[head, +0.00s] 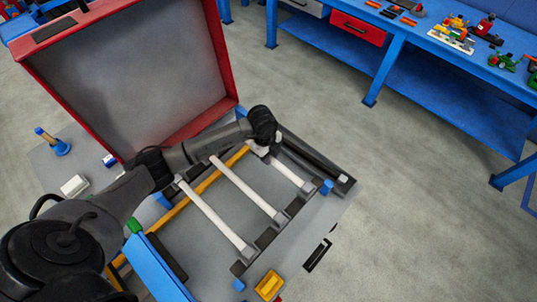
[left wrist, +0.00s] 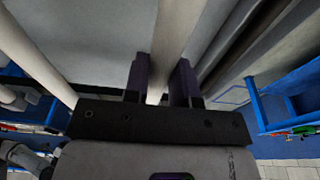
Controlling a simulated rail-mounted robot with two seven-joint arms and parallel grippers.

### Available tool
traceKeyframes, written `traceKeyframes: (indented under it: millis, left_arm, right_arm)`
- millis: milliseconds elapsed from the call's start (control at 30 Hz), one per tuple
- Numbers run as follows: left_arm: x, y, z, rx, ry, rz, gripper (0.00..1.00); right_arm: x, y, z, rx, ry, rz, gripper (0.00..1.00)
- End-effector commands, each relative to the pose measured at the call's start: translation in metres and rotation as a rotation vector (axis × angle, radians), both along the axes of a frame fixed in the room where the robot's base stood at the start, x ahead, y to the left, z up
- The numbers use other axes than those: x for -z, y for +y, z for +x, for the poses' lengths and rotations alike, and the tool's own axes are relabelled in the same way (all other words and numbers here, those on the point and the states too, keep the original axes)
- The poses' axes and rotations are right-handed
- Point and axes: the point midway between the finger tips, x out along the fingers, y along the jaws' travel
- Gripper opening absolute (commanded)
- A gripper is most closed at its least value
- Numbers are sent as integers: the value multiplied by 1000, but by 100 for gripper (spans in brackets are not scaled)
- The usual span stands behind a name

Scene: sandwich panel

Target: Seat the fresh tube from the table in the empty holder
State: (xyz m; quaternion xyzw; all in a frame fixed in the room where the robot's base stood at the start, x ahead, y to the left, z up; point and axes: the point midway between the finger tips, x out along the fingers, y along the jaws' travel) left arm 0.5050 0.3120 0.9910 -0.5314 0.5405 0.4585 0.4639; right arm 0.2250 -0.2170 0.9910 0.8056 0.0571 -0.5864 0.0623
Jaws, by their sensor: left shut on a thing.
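Several white tubes show inside the open panel box (head: 207,245). One tube (head: 215,216) lies at the left and another (head: 247,189) in the middle, both lengthwise between dark end holders. A third tube (head: 291,174) lies at the right, beside a dark bar. My left gripper (head: 262,150) is at the far end of this right tube. In the left wrist view the left gripper (left wrist: 160,68) has its two fingers closed around a white tube (left wrist: 172,35). My wrist hides the tube's far end, so I cannot tell whether it is seated. My right gripper is out of view.
The red-framed lid (head: 130,75) stands open behind the box. A yellow block (head: 269,285) is at the front, and a small blue block (head: 326,187) at the right edge. A blue workbench (head: 440,90) stands at the back right, across clear floor.

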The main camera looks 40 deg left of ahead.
Motion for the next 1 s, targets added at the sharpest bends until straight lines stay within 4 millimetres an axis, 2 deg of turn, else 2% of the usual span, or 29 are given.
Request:
traceKeyframes:
  millis: [333, 367, 633, 867, 1000]
  left_arm:
    - [5, 0, 0, 0, 0, 0, 0]
    - [5, 0, 0, 0, 0, 0, 27]
    - [5, 0, 0, 0, 0, 0, 53]
    - [5, 0, 0, 0, 0, 0, 54]
    - [-3, 1, 0, 0, -2, 0, 54]
  right_arm:
    - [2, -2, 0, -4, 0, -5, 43]
    - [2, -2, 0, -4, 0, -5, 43]
    - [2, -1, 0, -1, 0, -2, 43]
    - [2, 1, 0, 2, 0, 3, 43]
    - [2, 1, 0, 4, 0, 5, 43]
